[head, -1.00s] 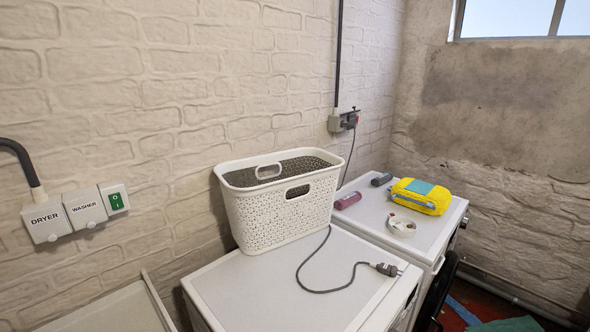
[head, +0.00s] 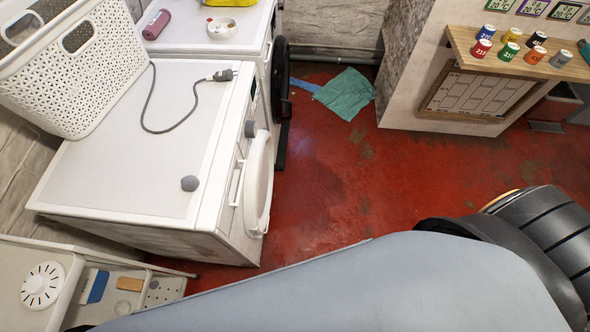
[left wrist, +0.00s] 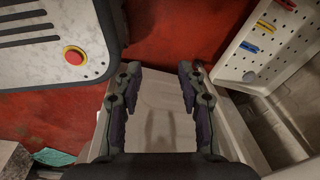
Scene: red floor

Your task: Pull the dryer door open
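In the head view a near white machine (head: 120,190) stands at the left, its front facing right. A white round door (head: 259,185) shows edge-on at that front; it looks shut or nearly so, but the angle hides its edge. A second white machine (head: 215,38) behind has a dark round door (head: 280,85). No label shows which is the dryer. My left gripper (left wrist: 156,72) shows only in the left wrist view, fingers apart, with no object held. A pale panel (left wrist: 150,105) lies beyond its fingers; I cannot tell which part it is. My right gripper is not in view.
A tray unit (head: 70,290) stands at lower left. A green cloth (head: 345,93) lies on the open red floor (head: 330,170). A wooden shelf (head: 520,62) is at right.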

